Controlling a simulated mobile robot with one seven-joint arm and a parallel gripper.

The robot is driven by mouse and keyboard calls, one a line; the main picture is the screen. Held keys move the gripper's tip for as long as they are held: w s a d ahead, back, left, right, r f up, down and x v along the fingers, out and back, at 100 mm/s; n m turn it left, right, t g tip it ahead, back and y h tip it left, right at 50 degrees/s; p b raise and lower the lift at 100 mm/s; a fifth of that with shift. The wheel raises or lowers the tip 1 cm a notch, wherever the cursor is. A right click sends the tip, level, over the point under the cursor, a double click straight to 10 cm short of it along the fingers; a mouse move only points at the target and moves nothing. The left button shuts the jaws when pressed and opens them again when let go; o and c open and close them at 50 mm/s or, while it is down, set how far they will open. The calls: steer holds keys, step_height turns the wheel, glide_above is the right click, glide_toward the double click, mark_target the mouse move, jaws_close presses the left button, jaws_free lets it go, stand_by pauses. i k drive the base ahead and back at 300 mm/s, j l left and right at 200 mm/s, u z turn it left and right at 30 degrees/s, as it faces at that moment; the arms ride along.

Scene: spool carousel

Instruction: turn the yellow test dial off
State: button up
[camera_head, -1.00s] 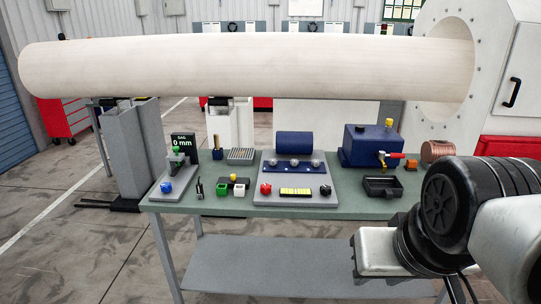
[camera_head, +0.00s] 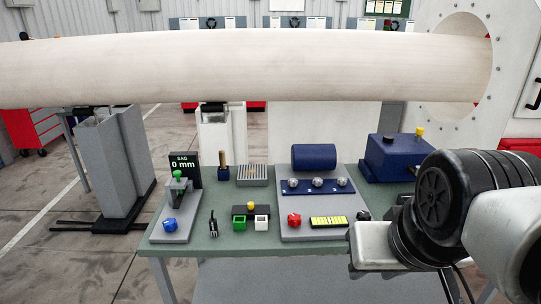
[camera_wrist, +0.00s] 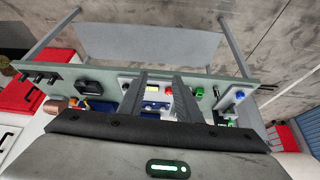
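Two small yellow knobs show in the head view, and I cannot tell for certain which is the test dial. One yellow knob (camera_head: 251,206) sits on a low black block, behind a green cube and a white cube. The other yellow knob (camera_head: 420,131) stands on top of the blue box (camera_head: 393,160) at the back right. Their settings are too small to read. My gripper (camera_wrist: 160,80) shows in the wrist view with its two fingers apart and nothing visibly held between them. It is apart from both knobs. In the head view its fingers are not seen.
The green bench (camera_head: 210,247) also holds a red knob (camera_head: 294,219), a yellow striped panel (camera_head: 328,222), a blue knob (camera_head: 170,225) and a sag display (camera_head: 184,165). A large pale tube (camera_head: 240,68) runs above and behind it. My arm hides the bench's right end.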

mark_target(251, 205)
steer(key=i+j, duration=0.2)
steer(key=i+j+z, duration=0.1)
steer(key=j, duration=0.35)
steer(key=i+j, duration=0.5)
steer(key=j, duration=0.15)
steer(key=i+j+z, duration=0.1)
steer(key=j, duration=0.25)
steer(key=i, duration=0.1)
